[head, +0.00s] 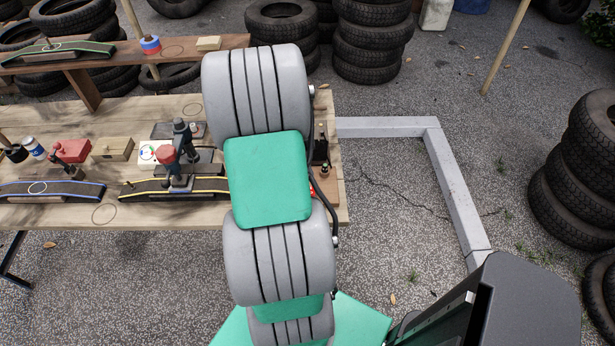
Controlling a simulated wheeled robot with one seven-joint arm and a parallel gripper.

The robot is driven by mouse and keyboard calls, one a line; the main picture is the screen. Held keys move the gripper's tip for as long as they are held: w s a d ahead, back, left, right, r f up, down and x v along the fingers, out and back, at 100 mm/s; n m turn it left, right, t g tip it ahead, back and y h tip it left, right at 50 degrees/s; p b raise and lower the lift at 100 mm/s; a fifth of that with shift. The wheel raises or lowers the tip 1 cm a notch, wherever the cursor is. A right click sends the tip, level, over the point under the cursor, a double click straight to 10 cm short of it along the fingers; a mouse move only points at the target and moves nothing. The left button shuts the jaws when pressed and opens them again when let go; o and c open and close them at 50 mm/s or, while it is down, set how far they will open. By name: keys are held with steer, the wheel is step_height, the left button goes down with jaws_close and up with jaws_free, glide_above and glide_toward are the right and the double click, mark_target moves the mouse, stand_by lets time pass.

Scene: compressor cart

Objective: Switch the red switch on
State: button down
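My arm, grey and green, reaches up the middle of the head view and covers part of the workbench (130,214). My gripper is not visible; the arm hides that area or it lies out of frame. I cannot make out the red switch for certain. A small red patch (312,188) shows at the right edge of my arm, beside a black curved hose or cable, mostly hidden. A dark object (320,150) stands just above it near the bench's right end. Whether any switch is on or off cannot be told.
A raised shelf (120,53) stands behind. A grey floor frame (455,190) and stacked tyres (575,170) are right, with open asphalt between.

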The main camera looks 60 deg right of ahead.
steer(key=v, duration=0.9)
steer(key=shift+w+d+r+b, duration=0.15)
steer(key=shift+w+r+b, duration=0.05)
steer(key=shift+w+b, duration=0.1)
